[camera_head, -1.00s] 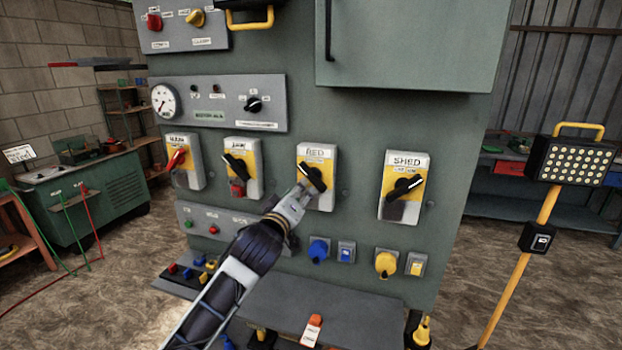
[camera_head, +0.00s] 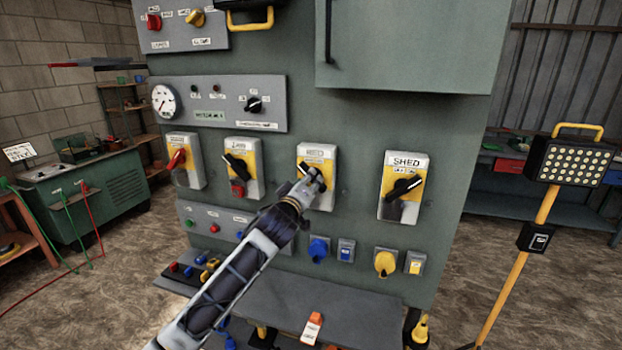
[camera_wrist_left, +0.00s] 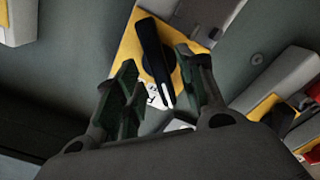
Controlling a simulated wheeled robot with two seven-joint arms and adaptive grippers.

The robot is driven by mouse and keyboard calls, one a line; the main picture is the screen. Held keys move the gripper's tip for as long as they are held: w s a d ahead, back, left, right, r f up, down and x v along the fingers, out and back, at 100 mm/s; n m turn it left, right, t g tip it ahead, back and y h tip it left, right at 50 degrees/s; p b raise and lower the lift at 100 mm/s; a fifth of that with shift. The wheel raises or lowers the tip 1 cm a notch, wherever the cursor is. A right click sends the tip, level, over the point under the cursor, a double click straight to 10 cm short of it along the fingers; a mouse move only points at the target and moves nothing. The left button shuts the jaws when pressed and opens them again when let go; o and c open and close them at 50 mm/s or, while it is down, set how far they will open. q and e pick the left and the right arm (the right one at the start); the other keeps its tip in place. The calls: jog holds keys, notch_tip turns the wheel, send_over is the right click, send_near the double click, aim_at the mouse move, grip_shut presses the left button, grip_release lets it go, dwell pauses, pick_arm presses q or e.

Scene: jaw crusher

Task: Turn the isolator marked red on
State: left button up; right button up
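The third isolator from the left (camera_head: 318,154) is a yellow plate on a grey box with a black rotary handle. Its label is blurred now; in the earlier head view it looks like RED. My left gripper (camera_head: 311,183) is in front of its handle and partly hides it. In the left wrist view the black handle (camera_wrist_left: 155,55) stands tilted on the yellow plate. The fingers of my left gripper (camera_wrist_left: 160,90) are apart, one on each side of the handle's lower end; contact is unclear. My right gripper is not in view.
Beside it are an isolator with a red handle (camera_head: 184,160), one with a red tag or lock (camera_head: 242,166), and the SHED isolator (camera_head: 403,186). Blue (camera_head: 319,249) and yellow (camera_head: 385,263) sockets sit below. A grey shelf (camera_head: 340,305) juts out underneath. A work lamp (camera_head: 569,160) stands right.

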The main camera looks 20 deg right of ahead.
aim_at(311, 182)
pick_arm(q)
jog(key=shift+x, duration=1.6)
grip_shut()
